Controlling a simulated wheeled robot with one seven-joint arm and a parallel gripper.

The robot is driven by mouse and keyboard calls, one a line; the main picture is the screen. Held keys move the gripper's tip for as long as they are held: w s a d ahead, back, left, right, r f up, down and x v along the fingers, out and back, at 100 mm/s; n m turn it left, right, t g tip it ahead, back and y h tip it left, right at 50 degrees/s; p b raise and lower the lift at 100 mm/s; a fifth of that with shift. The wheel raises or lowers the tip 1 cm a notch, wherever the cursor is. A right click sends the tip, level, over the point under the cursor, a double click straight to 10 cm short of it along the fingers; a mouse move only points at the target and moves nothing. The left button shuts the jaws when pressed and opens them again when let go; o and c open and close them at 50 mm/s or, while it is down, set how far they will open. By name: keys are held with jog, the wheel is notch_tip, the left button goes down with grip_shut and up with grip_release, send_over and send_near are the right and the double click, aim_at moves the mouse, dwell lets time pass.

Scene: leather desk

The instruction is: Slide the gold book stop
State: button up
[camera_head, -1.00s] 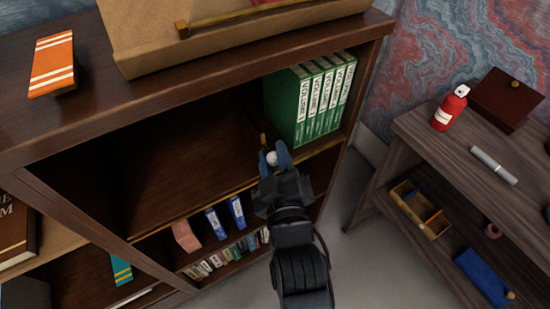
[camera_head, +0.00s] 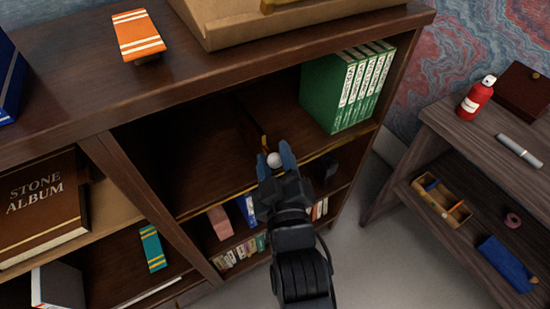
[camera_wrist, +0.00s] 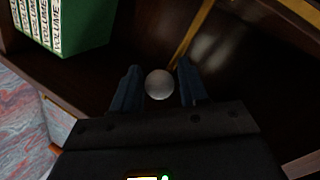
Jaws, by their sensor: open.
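The gold book stop is an upright dark panel with a gold front edge (camera_head: 264,143) in the middle shelf bay. A pale round knob (camera_head: 274,160) sits at its front. My gripper (camera_head: 274,157) is open with its two blue fingers on either side of the knob. The wrist view shows the knob (camera_wrist: 159,84) between the fingers, with a small gap on each side, and the gold edge (camera_wrist: 190,37) running up behind it. Green volumes (camera_head: 348,90) stand upright to the right, with a clear gap between them and the stop.
The bay left of the stop is empty, with a divider (camera_head: 145,190) at its left end. Small books and boxes (camera_head: 240,250) fill the shelf below. A side table (camera_head: 465,150) with a red bottle (camera_head: 476,97) stands at right.

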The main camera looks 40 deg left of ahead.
jog(key=shift+o, duration=0.8)
jog(key=b+v, duration=0.1)
jog(key=v, duration=0.6)
jog(key=shift+s+d, duration=0.2)
jog(key=shift+d, duration=0.15)
